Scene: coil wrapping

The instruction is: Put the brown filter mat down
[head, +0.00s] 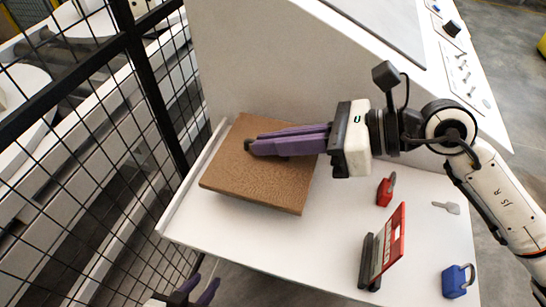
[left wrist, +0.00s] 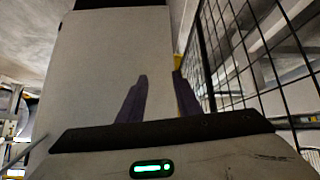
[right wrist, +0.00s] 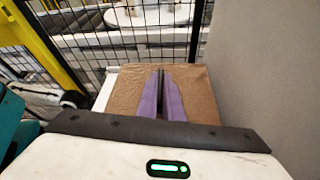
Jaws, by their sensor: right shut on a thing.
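The brown filter mat (head: 265,185) is a square, textured slab over the left part of the white table. My right gripper (head: 250,147) reaches across its top from the right, its purple fingers close together and shut on the mat near its middle. The fingers hide the grip point. The right wrist view shows the mat (right wrist: 120,100) spread under the fingers (right wrist: 162,75). A shadow lies along the mat's front edge; I cannot tell whether it touches the table. My left gripper (head: 198,290) is open and empty below the table's front edge, and its fingers (left wrist: 158,80) show apart.
On the table's right part are a red padlock (head: 385,191), a red and black stand-like object (head: 385,250), a blue padlock (head: 457,281) and a small grey key-like piece (head: 447,207). A black mesh fence (head: 130,130) stands at left. A white panel (head: 270,60) rises behind.

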